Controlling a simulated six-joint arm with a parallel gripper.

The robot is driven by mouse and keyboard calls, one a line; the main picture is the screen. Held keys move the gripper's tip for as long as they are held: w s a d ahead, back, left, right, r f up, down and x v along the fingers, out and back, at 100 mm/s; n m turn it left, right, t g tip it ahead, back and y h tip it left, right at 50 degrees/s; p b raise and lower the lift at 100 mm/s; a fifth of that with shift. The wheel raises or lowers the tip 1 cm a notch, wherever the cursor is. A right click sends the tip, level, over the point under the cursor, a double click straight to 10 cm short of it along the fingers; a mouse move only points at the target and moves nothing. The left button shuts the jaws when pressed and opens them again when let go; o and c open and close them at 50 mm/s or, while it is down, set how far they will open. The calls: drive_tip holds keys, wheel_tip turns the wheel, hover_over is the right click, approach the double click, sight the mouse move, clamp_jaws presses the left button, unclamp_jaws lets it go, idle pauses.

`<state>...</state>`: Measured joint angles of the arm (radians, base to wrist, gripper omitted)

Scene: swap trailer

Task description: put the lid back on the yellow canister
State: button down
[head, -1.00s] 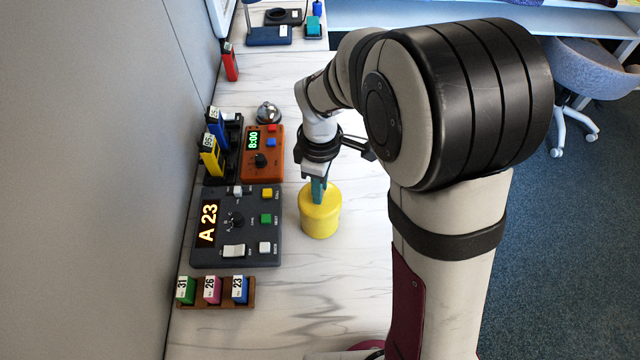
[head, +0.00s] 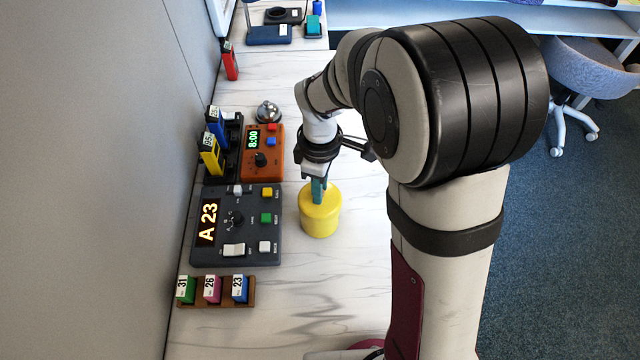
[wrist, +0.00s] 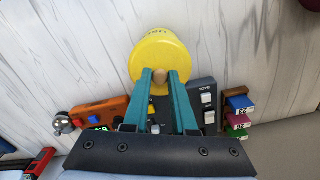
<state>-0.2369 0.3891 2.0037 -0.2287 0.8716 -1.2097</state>
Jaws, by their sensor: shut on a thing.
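The yellow canister (head: 321,226) stands upright on the marbled counter, to the right of the dark control panel. Its yellow lid (head: 331,196) is on top of it, in line with the body. I cannot tell whether a thin gap is left between them. My gripper (head: 318,198) points down over the lid, its teal fingers shut on the lid's knob. In the wrist view the round wooden knob (wrist: 159,76) shows between the two fingertips, with the lid and the lettered canister side (wrist: 158,36) beyond. Part of the lid is hidden by the fingers.
The dark panel (head: 222,255) reading "A 23" and an orange timer (head: 262,165) lie left of the canister. A rack of numbered blocks (head: 213,291) is at lower left. A silver bell (head: 268,112) stands farther back. The counter in front of the canister is clear.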

drive_tip(key=shift+c, duration=0.8)
unclamp_jaws()
drive_tip(key=shift+r, duration=3.5)
drive_tip(key=shift+c, duration=0.2)
clamp_jaws()
drive_tip(key=shift+f, duration=0.25)
